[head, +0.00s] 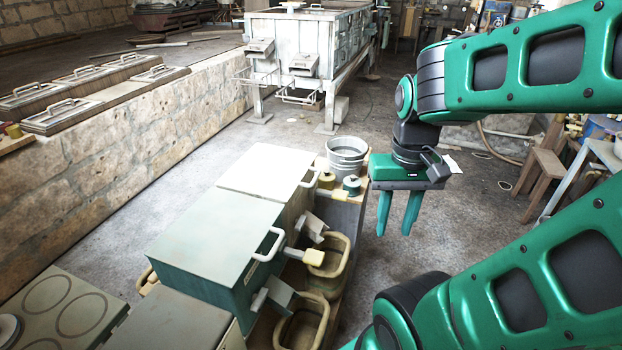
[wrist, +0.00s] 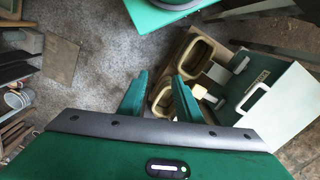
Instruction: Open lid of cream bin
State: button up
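The cream bin (head: 297,208) stands behind the dark green bin (head: 215,280) in the head view. Its flat pale lid (head: 268,173) lies down, closed. A small pale handle (head: 312,180) shows at the lid's right edge, partly behind a yellow-capped item. My gripper (head: 394,232) hangs to the right of the cream bin, over the floor, fingers pointing down and apart with nothing between them. The wrist view also shows my gripper's two separated green fingers (wrist: 158,102). I cannot make out the cream bin there.
The green bin has a white handle (head: 270,244), also seen in the wrist view (wrist: 255,97). Tan baskets (head: 329,256) sit beneath chutes on the bins' right side. A metal bucket (head: 346,156) stands beyond the cream bin.

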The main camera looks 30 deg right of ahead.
jog(key=o, duration=1)
jog(key=shift+s+r, duration=0.25)
jog(key=shift+s, duration=0.25)
jog(key=shift+c, duration=0.2)
jog(key=o, duration=0.7)
jog(key=w, duration=0.1)
jog(key=w+f+n, duration=0.1)
jog(key=shift+w+f+n, duration=0.1)
jog(key=shift+w+n, duration=0.2)
jog(key=shift+w, duration=0.1)
jog(key=n+t+y, duration=1.1)
jog(key=n+t, duration=0.1)
jog(key=t, duration=0.2)
send_near(315, 178)
jog(key=f, duration=0.1)
jog(key=x, duration=0.6)
jog(key=d+x, duration=0.1)
jog(key=x, duration=0.3)
jog(key=shift+w+a+r, duration=0.1)
jog(key=shift+w+a, duration=0.05)
jog(key=shift+w, duration=0.3)
